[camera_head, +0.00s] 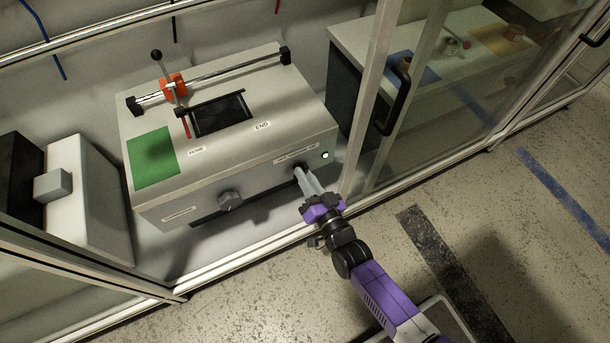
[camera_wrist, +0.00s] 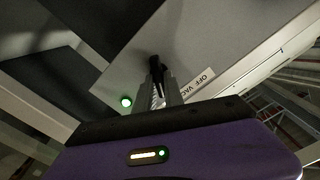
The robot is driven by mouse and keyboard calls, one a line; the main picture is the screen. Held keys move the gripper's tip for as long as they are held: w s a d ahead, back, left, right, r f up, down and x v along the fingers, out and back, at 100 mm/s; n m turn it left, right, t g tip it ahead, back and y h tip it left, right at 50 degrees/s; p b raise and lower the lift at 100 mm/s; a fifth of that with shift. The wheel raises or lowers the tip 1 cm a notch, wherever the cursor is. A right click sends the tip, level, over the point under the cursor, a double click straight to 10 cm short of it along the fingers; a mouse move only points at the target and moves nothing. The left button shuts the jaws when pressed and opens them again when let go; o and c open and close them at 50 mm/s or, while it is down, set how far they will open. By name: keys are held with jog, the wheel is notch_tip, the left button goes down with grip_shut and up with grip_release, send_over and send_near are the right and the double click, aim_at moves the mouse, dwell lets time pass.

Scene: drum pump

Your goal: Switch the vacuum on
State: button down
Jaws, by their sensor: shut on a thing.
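The grey machine box (camera_head: 235,120) stands inside the enclosure. The vacuum switch (camera_wrist: 154,62) is a small black lever on its front face, beside a label (camera_wrist: 195,85) of which "OFF VAC" can be read. My gripper (camera_head: 302,174) reaches to the front face and is shut on the switch; the fingers (camera_wrist: 158,90) hide most of it. A round green light (camera_head: 325,155) glows just right of the switch in the head view, and it also shows in the wrist view (camera_wrist: 126,102). The lever's exact setting is hard to tell.
A sliding orange carriage (camera_head: 173,87) with a lever is on top, beside a green pad (camera_head: 153,157). A door frame with a black handle (camera_head: 397,95) stands close at right. The floor in front is open.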

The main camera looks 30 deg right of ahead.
jog(key=c, duration=1.4)
grip_release()
jog(key=shift+c, duration=0.2)
jog(key=s+p, duration=0.1)
jog(key=s, duration=0.6)
jog(key=shift+s+p, duration=0.4)
jog(key=shift+a, duration=0.1)
